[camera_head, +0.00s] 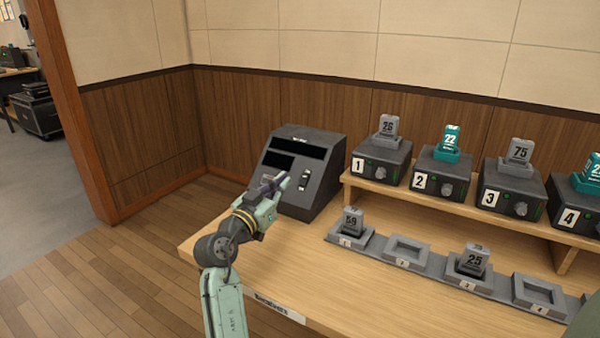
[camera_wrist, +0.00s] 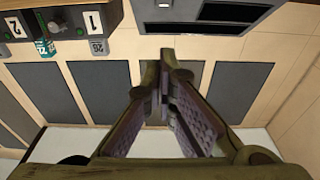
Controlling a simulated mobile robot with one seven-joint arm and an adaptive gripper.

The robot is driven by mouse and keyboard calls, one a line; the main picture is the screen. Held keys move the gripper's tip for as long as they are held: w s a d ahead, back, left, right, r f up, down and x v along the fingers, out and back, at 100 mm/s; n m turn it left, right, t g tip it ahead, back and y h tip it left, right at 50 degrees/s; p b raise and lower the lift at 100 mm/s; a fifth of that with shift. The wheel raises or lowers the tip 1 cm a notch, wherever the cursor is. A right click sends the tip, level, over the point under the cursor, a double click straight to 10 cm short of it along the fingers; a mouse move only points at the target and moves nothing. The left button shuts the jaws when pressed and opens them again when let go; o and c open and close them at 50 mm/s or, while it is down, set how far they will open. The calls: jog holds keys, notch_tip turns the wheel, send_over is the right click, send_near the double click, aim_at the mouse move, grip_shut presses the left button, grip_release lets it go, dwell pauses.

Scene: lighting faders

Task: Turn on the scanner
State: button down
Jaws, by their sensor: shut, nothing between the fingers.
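The scanner appears to be the dark grey console (camera_head: 326,185) with a sloped face at the left end of the table. Its face has two black displays, both dark, and a small rocker switch (camera_head: 304,181) at the lower right. The console also shows at the top edge of the wrist view (camera_wrist: 205,27). My gripper (camera_head: 280,181) is in front of the console's face, a little left of the switch; I cannot tell whether it touches. In the wrist view my gripper (camera_wrist: 168,92) has its fingertips together with nothing between them. It covers part of the console's lower left face.
A raised shelf (camera_head: 440,210) to the right carries several numbered charger boxes (camera_head: 380,160) holding grey and teal packs. Below it, a grey strip of cradles (camera_head: 385,258) holds grey packs in slots 1 and 3. The table's front left (camera_head: 290,270) is clear.

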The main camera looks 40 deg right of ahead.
aim_at(304, 179)
jog(key=w+d+p, duration=0.1)
jog(key=d, duration=0.1)
jog(key=w+d, duration=0.1)
jog(key=d, duration=0.2)
jog(key=w+d+f+p, duration=0.1)
jog(key=d, duration=0.1)
jog(key=shift+w+d+p, duration=0.1)
jog(key=shift+d+p, duration=0.25)
jog(key=shift+d, duration=0.05)
jog(key=shift+w+d+f, duration=0.1)
jog(key=shift+d+f, duration=0.15)
jog(key=shift+f, duration=0.1)
jog(key=shift+w+d+f+b, duration=0.1)
jog(key=shift+d+f+b, duration=0.2)
jog(key=shift+b, duration=0.9)
jog(key=shift+r, duration=0.3)
